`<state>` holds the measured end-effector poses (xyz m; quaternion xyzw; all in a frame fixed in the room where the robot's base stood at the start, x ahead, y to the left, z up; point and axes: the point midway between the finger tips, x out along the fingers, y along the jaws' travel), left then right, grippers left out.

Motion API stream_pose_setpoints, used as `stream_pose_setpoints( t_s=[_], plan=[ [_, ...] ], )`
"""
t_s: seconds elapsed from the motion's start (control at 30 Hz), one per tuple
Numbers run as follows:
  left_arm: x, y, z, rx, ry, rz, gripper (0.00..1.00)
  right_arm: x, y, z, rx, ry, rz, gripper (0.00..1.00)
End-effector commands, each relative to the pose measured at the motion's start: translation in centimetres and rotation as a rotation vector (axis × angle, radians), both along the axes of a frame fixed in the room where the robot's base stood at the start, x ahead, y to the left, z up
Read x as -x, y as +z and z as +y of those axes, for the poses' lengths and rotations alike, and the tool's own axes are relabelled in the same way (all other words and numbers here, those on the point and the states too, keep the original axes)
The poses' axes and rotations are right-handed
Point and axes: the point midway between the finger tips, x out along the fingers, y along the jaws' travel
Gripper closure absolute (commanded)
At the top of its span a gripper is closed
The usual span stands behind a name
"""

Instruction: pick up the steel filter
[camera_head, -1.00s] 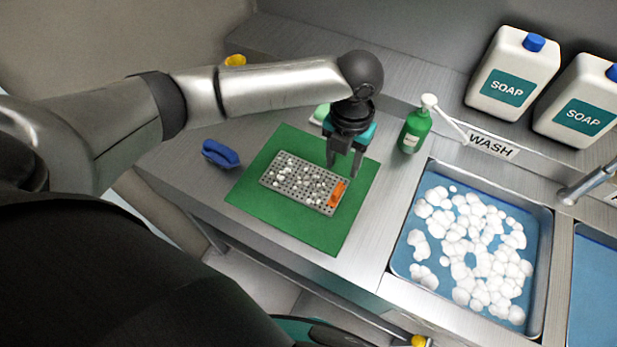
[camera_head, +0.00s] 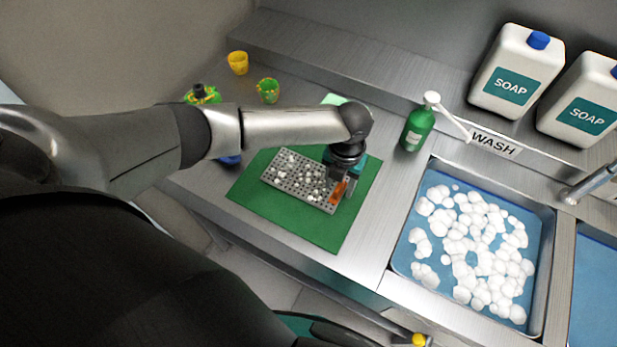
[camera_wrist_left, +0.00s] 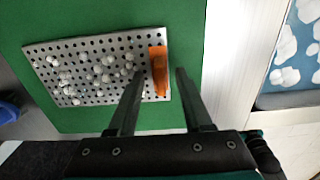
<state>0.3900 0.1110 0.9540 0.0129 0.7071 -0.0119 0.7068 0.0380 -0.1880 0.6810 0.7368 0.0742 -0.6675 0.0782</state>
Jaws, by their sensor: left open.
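The steel filter (camera_head: 283,180) is a perforated grey plate with an orange grip (camera_head: 338,192) at its right end. It lies on a green mat (camera_head: 290,225) and has several white bits on it. My left gripper (camera_head: 343,190) is at the orange grip, its fingers pointing down. In the left wrist view the open fingers (camera_wrist_left: 158,100) reach to either side of the orange grip (camera_wrist_left: 159,70), and the perforated plate (camera_wrist_left: 50,60) extends to the left. I cannot tell whether the fingers touch the grip. My right gripper is not in view.
A green soap bottle (camera_head: 417,130) stands right of the mat. The wash basin (camera_head: 398,262) with white foam is further right. Two soap jugs (camera_head: 507,88) stand on the back ledge. Yellow (camera_head: 238,63) and green (camera_head: 268,91) cups stand at the back left.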

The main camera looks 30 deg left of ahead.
Motion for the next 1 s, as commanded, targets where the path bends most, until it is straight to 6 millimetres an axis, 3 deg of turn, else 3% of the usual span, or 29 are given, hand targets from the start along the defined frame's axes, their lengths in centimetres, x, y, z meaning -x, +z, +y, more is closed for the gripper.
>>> stream_pose_setpoints(
  t_s=[0.17,0.6,1.0],
  plan=[
    [0.01,0.01,-0.03,0.001,0.0,0.0,0.5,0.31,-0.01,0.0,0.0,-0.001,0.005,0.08],
    [-0.01,0.06,-0.02,0.001,0.001,0.0,0.99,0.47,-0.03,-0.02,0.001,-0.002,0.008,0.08],
    [-0.02,0.07,-0.01,0.0,0.001,-0.001,1.0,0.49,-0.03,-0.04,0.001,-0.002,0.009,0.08]
  ],
)
